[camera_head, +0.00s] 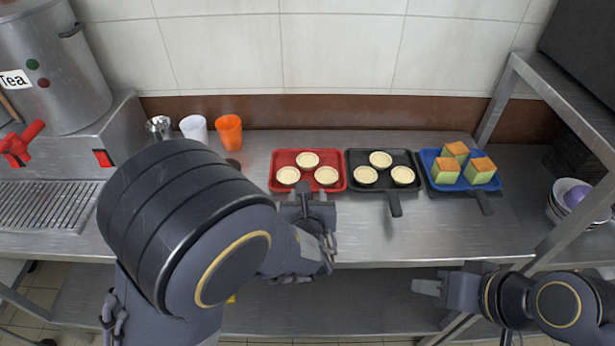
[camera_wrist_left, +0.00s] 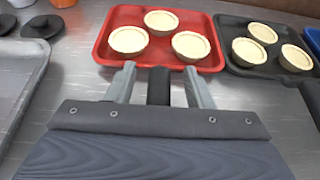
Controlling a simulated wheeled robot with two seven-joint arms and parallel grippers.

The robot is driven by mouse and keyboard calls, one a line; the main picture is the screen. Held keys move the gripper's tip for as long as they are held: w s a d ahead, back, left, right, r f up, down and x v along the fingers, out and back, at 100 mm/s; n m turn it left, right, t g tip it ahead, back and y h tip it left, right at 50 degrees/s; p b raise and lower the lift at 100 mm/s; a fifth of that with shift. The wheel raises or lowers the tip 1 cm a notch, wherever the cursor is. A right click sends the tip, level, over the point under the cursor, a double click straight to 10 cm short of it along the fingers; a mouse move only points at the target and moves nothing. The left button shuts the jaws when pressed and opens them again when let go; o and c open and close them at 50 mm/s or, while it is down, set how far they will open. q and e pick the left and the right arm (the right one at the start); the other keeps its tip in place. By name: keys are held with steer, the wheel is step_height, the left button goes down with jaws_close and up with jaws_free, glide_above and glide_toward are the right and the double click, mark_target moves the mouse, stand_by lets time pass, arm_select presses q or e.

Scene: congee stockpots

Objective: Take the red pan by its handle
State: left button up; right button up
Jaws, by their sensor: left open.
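The red pan (camera_head: 308,151) lies on the steel counter with several pale tart shells in it. In the left wrist view, the red pan (camera_wrist_left: 205,62) is straight ahead, and its dark handle (camera_wrist_left: 158,86) points towards me. My left gripper (camera_head: 311,197) is at the pan's near edge; in the left wrist view its open fingers (camera_wrist_left: 160,87) stand on either side of the handle with gaps, not closed on it. The head view mostly hides the handle behind the gripper. My right gripper (camera_head: 428,287) is off in front of the counter, far from the pan; its finger opening is unclear.
A black pan (camera_head: 385,186) with tart shells is close to the right, then a blue pan (camera_head: 450,184) with green-orange cubes. An orange cup (camera_head: 229,131) and a white cup (camera_head: 194,128) stand behind left. A tea urn (camera_head: 50,75) is far left. A shelf frame (camera_head: 560,85) rises at right.

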arm_select(q)
jaws_close()
stand_by(0.3)
steer(key=shift+r, duration=0.1)
